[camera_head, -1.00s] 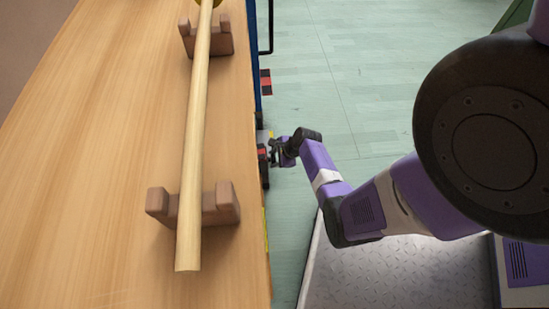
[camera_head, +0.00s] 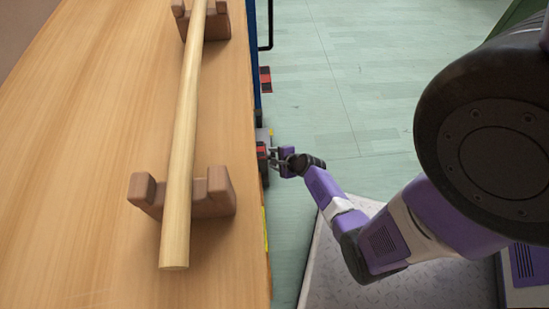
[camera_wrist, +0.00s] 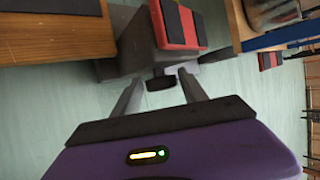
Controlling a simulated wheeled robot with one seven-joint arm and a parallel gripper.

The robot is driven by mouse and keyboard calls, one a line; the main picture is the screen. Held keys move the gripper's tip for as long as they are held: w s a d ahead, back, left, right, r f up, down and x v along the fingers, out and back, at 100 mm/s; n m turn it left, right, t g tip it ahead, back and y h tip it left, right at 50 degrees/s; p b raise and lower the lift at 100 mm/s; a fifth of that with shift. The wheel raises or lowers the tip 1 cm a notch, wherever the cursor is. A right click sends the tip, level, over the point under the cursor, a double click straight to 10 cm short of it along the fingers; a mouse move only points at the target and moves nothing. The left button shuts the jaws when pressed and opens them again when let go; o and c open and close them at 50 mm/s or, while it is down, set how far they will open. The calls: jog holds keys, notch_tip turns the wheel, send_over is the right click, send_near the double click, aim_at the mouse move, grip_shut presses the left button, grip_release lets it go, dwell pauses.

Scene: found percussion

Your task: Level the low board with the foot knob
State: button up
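A dark knob (camera_wrist: 161,83) shows in the wrist view, below a grey block with a red and black pad (camera_wrist: 178,24). My gripper (camera_wrist: 158,84) is open, its two grey fingers apart on either side of the knob. I cannot tell whether either finger touches it. In the head view my gripper (camera_head: 277,161) is low beside the right edge of a wooden top, close to a red and black piece (camera_head: 262,151). The knob is too small to make out there. I cannot tell for certain which surface is the low board.
A pale rod (camera_head: 182,140) rests across brown wooden cradles (camera_head: 212,190) on the wooden top (camera_head: 80,150). Another red and black piece (camera_head: 265,79) sits farther along by a blue upright. Green floor (camera_head: 350,90) is open to the right. Wooden edges flank the gripper's space in the wrist view.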

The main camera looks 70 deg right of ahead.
jog(key=shift+o, duration=0.6)
jog(key=p+v, duration=0.4)
jog(key=v, duration=0.3)
jog(key=shift+s+r+p, duration=0.2)
jog(key=shift+r+p, duration=0.1)
jog(key=shift+a, duration=0.1)
